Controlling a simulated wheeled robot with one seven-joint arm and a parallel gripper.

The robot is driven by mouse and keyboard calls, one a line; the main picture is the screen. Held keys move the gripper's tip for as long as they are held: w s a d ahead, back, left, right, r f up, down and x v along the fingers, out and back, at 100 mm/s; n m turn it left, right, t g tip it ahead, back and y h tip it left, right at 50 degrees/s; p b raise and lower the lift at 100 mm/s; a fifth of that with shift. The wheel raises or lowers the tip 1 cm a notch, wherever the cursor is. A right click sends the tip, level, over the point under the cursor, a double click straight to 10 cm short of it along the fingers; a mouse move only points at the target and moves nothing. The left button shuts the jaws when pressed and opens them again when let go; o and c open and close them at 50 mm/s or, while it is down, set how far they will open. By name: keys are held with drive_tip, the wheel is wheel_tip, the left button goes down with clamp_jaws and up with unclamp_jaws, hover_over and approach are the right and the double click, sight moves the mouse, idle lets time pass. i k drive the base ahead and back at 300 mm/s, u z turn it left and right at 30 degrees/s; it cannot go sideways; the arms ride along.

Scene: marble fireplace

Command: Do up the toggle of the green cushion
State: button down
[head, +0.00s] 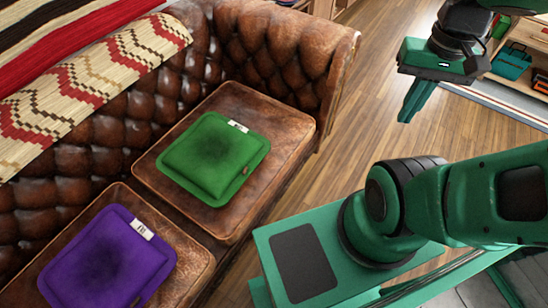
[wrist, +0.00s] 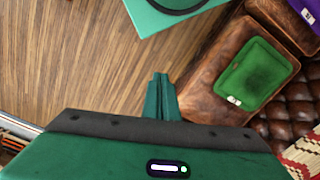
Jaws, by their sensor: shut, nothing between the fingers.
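The green cushion (head: 215,158) lies flat on the right seat of the brown leather sofa in the head view, with a white label at its far edge. A small brownish spot, perhaps the toggle (head: 246,170), shows at its right edge; whether it is fastened is too small to tell. The cushion also shows in the wrist view (wrist: 258,72), right of the fingers. My gripper (head: 406,120) is shut and empty, held over the wooden floor to the right of the sofa, well apart from the cushion. It also shows in the wrist view (wrist: 161,76).
A purple cushion (head: 108,262) lies on the left seat. The tufted sofa back and arm (head: 290,55) rise behind and beside the seats. A patterned throw (head: 95,85) hangs over the back. Shelves (head: 520,60) stand at the far right. Wooden floor (head: 345,135) is clear beside the sofa.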

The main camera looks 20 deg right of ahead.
sight(209, 160)
drive_tip(key=z, duration=1.65)
drive_tip(key=k, duration=0.45)
drive_tip(key=u, duration=1.7)
